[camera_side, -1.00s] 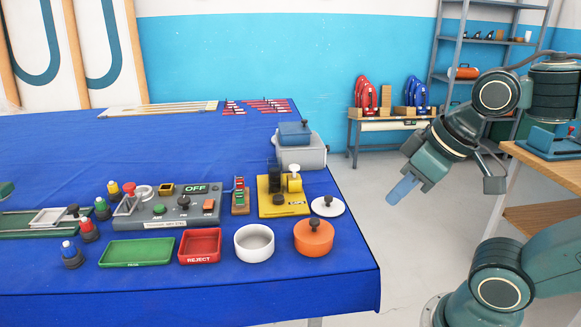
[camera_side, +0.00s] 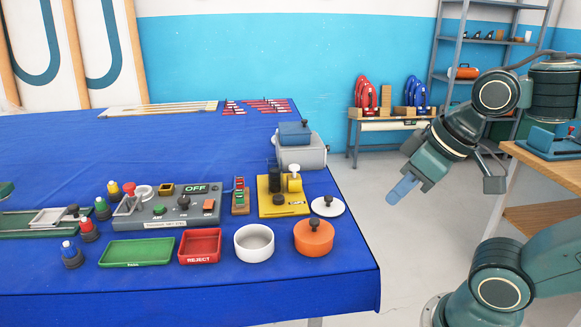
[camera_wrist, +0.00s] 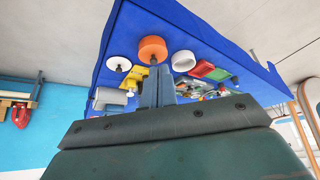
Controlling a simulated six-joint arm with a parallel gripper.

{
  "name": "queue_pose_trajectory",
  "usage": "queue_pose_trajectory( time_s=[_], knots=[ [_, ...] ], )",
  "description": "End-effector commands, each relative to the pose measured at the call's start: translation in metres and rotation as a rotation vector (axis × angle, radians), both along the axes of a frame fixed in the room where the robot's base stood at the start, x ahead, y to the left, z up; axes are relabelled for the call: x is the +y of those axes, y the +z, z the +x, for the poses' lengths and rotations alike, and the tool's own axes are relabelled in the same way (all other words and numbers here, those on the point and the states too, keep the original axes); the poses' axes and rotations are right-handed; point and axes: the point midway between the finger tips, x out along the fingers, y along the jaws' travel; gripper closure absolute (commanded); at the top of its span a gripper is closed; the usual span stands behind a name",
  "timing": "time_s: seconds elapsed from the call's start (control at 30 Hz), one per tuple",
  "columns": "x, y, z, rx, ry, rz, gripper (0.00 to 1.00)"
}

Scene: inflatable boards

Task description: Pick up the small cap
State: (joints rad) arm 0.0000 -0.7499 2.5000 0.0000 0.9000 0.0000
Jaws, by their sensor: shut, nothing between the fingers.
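I cannot tell for sure which thing is the small cap. Several small dark pieces with coloured tops stand at the left of the blue table: a blue-topped one (camera_side: 71,254), a red-topped one (camera_side: 88,230), a green-topped one (camera_side: 102,208) and a yellow-topped one (camera_side: 114,190). A white round lid with a dark knob (camera_side: 327,206) lies near the right edge. My gripper (camera_side: 402,189) is shut and empty, in the air off the table's right side. In the wrist view its fingers (camera_wrist: 157,88) are together, pointing towards the table.
On the blue table (camera_side: 350,265) are a green tray (camera_side: 136,252), a red REJECT tray (camera_side: 200,246), a white bowl (camera_side: 254,243), an orange pot with a lid (camera_side: 314,238), a control panel (camera_side: 165,207) and a yellow fixture (camera_side: 284,197). The table's middle back is clear.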

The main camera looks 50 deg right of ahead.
Motion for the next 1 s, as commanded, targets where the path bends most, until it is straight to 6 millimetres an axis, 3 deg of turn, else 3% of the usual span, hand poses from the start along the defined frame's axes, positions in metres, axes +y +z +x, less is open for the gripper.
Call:
queue_pose_trajectory(
  time_s=[0.13, 0.33, 0.77, 1.0],
  knots=[
    [0.0, 0.0, 0.0, 0.0, 0.0, 0.0, 0.96],
    [0.0, 0.0, 0.0, 0.0, 0.0, 0.0, 0.59],
    [0.0, 0.002, 0.005, 0.003, 0.006, -0.003, 0.59],
    [-0.003, 0.011, 0.033, 0.022, 0.041, -0.017, 0.59]
  ],
)
